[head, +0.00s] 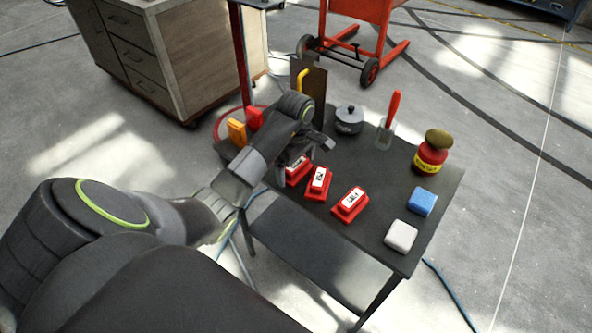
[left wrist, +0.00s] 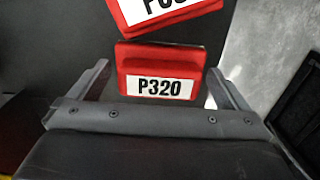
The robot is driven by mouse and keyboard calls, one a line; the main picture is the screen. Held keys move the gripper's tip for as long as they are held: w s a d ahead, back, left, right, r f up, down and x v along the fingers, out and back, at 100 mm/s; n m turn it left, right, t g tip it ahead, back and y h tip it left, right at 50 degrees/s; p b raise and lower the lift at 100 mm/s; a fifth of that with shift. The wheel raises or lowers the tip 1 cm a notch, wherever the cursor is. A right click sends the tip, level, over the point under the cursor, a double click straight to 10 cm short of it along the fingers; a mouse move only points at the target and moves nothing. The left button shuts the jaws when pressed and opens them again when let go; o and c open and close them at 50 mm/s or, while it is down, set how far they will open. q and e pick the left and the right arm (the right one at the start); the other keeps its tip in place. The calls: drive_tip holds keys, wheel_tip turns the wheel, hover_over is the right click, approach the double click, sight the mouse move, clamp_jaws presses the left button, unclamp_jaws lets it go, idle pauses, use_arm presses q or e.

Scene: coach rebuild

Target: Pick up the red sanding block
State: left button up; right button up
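Three red sanding blocks with white labels lie on the dark table: one partly under my gripper (head: 297,178), one beside it (head: 319,183) and one farther right (head: 350,203). My left gripper (head: 304,154) is over the leftmost block. In the left wrist view, its two fingers are spread and empty (left wrist: 157,68), with a red block labelled P320 (left wrist: 160,72) lying between and just beyond them, apart from both. Another red block (left wrist: 165,8) is cut off at the top, its label only partly seen. My right gripper is not in view.
On the table are a grey lidded pot (head: 349,121), a red-handled scraper (head: 390,120), a red jar (head: 431,156), a blue block (head: 422,201) and a white block (head: 401,236). An orange item (head: 236,132) stands at the left edge.

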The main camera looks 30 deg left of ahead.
sight(296, 164)
use_arm(q)
drive_tip(key=c, duration=0.8)
drive_tip(key=shift+r, duration=0.45)
wheel_tip(296, 164, up, 2)
drive_tip(key=shift+r+p, duration=0.2)
drive_tip(key=shift+p, duration=0.2)
wheel_tip(296, 164, up, 7)
drive_tip(key=p, duration=0.7)
drive_tip(key=shift+f, duration=0.1)
drive_tip(key=o, duration=0.4)
drive_tip(key=shift+c, duration=0.9)
